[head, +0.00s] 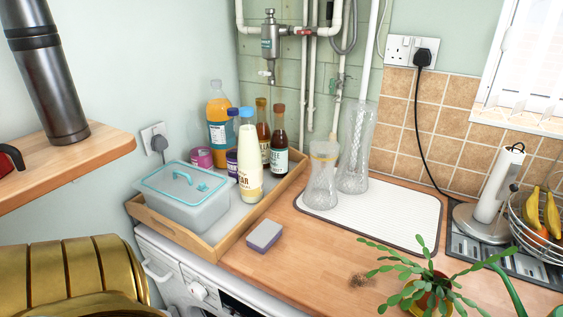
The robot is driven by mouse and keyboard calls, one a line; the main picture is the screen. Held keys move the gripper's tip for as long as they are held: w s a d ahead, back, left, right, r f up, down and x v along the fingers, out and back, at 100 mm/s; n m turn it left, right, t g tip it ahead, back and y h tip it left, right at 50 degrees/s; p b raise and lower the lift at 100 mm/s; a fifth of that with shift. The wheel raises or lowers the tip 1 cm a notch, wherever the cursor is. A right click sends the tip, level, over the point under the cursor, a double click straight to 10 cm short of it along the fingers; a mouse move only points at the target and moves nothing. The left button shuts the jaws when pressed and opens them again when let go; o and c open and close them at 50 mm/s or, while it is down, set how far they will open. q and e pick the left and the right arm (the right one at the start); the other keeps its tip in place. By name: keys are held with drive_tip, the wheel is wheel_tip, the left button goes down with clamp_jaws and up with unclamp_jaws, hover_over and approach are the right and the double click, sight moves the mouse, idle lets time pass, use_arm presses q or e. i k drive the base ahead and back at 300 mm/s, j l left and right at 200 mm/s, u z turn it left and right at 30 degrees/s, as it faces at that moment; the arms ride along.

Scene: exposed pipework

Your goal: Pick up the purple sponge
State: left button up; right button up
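The purple sponge (264,236) is a small block with a dull purple face and a paler layer. It lies flat on the wooden counter (289,258), near the front edge above the white appliance. It stands clear of the wooden tray to its left and the drying mat to its right. Nothing covers it. Neither of my grippers shows in the head view, so I cannot see where they are relative to the sponge.
A wooden tray (205,253) holds a lidded box (186,195) and several bottles. Glass vases (320,178) stand on the white mat (395,216). A potted plant (428,287) is at the front right. A gold ribbed shape (70,270) fills the lower left.

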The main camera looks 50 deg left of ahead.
sight(263, 237)
drive_tip(key=l+u, duration=0.1)
drive_tip(key=u, duration=1.65)
